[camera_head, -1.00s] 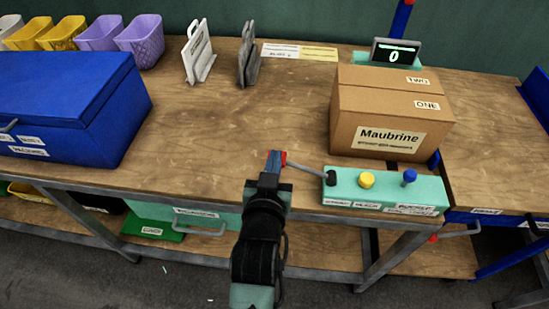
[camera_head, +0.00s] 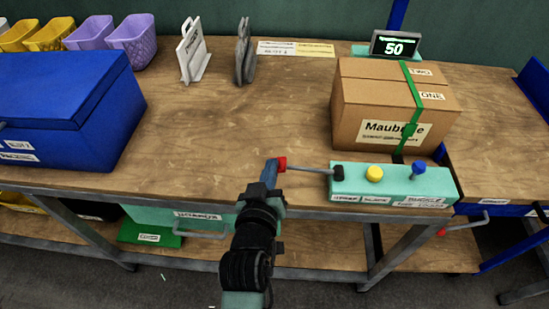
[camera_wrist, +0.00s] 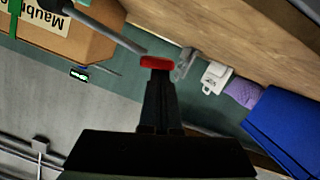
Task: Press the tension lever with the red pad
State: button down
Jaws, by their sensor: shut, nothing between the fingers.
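The tension lever (camera_head: 308,168) is a grey rod running left from a black pivot on a teal control block (camera_head: 345,194). In the wrist view the red pad (camera_wrist: 157,62) lies right across the tip of my gripper (camera_wrist: 158,78), and the rod (camera_wrist: 105,30) reaches away to the upper left.
A cardboard box (camera_head: 360,103) with a green strap (camera_head: 414,95) stands behind the block. The display (camera_head: 395,45) reads 50. A blue case (camera_head: 60,110) stands left; the table middle is clear.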

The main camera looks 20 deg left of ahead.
jog(key=shift+f, duration=0.75)
jog(key=shift+s+a+f+b, duration=0.1)
jog(key=shift+f+b, duration=0.55)
